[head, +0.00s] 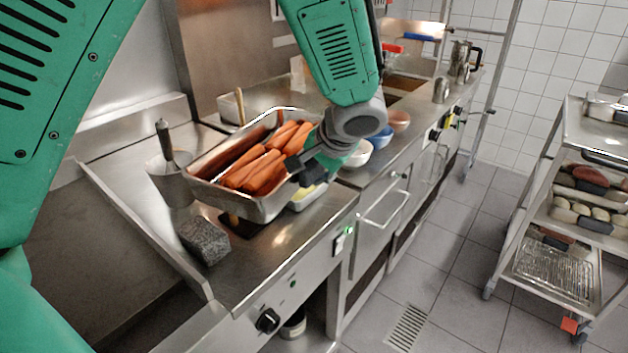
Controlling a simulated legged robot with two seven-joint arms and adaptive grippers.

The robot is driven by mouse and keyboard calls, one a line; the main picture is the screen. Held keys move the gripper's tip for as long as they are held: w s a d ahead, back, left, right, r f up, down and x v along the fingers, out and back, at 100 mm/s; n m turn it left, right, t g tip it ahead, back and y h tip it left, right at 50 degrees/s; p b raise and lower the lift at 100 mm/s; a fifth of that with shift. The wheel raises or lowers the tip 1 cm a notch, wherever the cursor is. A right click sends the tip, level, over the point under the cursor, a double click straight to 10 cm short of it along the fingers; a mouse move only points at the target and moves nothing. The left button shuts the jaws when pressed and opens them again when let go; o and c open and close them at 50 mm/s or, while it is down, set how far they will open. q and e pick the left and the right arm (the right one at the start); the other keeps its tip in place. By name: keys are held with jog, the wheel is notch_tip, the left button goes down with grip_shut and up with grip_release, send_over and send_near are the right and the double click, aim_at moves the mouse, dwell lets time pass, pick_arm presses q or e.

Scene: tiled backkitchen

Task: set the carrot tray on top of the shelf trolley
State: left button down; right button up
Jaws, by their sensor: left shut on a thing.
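The carrot tray (208,192) is a steel pan holding several orange carrots (262,172). It is held up above the steel counter and looks slightly tilted. My left gripper (300,168) is shut on the tray's right side wall; its fingertips are partly hidden against the tray. The shelf trolley (578,130) stands at the right edge of the view, apart from the tray across the tiled floor. Part of its top shelf is cut off by the frame, and a metal container (604,106) sits on it. My right gripper is not in view.
On the counter are a grey stone block (204,240), a metal pot (170,180), a white bowl (360,153) and a blue bowl (381,137). A steel jug (460,60) stands farther back. Open tiled floor (455,240) lies between counter and trolley.

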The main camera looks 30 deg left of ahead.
pick_arm(q)
jog(key=shift+a+f, duration=0.3)
jog(key=shift+f, duration=0.45)
jog(key=shift+w+a+f, duration=0.1)
jog(key=shift+a+f, duration=0.15)
jog(key=shift+f, duration=0.05)
jog(key=shift+d+f+b, duration=0.15)
jog(key=shift+d+b, duration=0.15)
jog(key=shift+d, duration=0.15)
jog(key=shift+d+f, duration=0.1)
jog(key=shift+f, duration=0.25)
jog(key=c, duration=1.3)
grip_release()
jog(key=shift+a, duration=0.35)
